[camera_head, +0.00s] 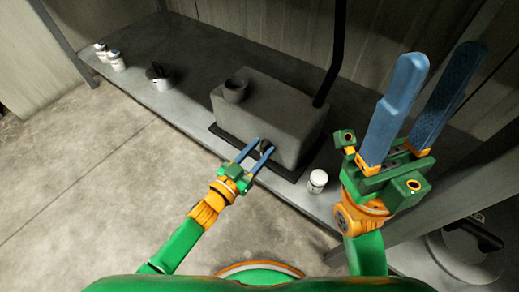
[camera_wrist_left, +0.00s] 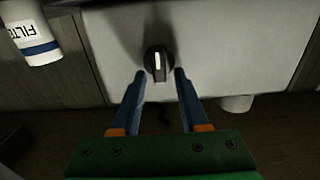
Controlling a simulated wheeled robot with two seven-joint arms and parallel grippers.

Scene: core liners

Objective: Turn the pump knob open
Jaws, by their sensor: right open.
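The pump is a grey box (camera_head: 268,112) on the shelf, with a dark round knob (camera_head: 266,146) on its front face. In the left wrist view the knob (camera_wrist_left: 157,66) is black, with a white pointer line that stands upright in the picture. My left gripper (camera_head: 260,149) is at the pump's front, its blue fingers apart. In the left wrist view its fingertips (camera_wrist_left: 160,74) lie on either side of the knob's edge, with thin gaps; contact cannot be told. My right gripper (camera_head: 438,58) is open and empty, raised to the right of the pump.
A dark pot (camera_head: 235,89) sits on the pump. Several small containers stand left on the shelf (camera_head: 190,75). A black pipe (camera_head: 335,50) rises behind.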

